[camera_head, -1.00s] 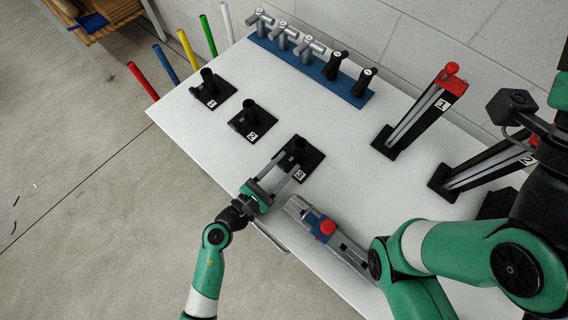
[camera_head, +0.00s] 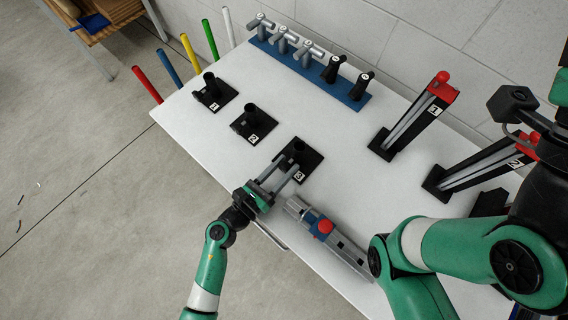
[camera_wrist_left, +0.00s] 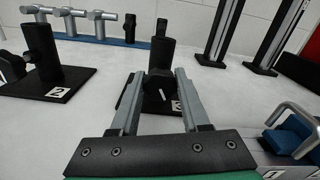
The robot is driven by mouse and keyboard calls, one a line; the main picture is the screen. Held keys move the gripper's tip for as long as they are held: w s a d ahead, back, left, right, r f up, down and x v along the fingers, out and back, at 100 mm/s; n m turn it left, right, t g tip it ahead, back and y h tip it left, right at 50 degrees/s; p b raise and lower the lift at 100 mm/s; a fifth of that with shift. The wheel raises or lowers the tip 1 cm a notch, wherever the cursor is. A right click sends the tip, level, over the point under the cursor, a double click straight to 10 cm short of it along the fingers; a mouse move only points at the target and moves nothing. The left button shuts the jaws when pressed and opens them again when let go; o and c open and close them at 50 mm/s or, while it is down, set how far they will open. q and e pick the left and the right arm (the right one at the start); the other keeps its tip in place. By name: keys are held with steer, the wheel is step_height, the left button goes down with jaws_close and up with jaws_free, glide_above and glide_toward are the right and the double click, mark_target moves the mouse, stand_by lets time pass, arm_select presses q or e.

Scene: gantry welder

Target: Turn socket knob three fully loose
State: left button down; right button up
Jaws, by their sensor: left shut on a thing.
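Socket three is a black square plate (camera_head: 312,162) with a "3" label and an upright black cylinder (camera_head: 297,147), near the table's front edge. My left gripper (camera_head: 286,170) reaches it from the front-left. In the left wrist view its two grey fingers are shut on the dark knob (camera_wrist_left: 158,87) in front of the cylinder (camera_wrist_left: 162,55). A pale line shows on the knob's face. The fingers partly hide the plate and its label. In the head view the fingers hide most of the knob. My right arm is at the right, but its fingers do not show.
Socket two (camera_head: 254,124) and socket one (camera_head: 214,93) stand further left. A grey-and-blue tool with a red button (camera_head: 323,227) lies just right of my left gripper. A blue rack (camera_head: 345,92) with handles and two upright stands (camera_head: 412,115) are behind.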

arm_select(q)
steer(key=shift+n, duration=0.6)
steer(key=shift+c, duration=1.9)
jaws_free()
steer(key=shift+a+p, duration=0.1)
steer(key=shift+p, duration=0.2)
steer(key=shift+s+a, duration=0.3)
steer(key=p+v, duration=0.2)
steer(key=v, duration=0.8)
steer(key=shift+s+a, duration=0.15)
steer(key=shift+s, duration=0.15)
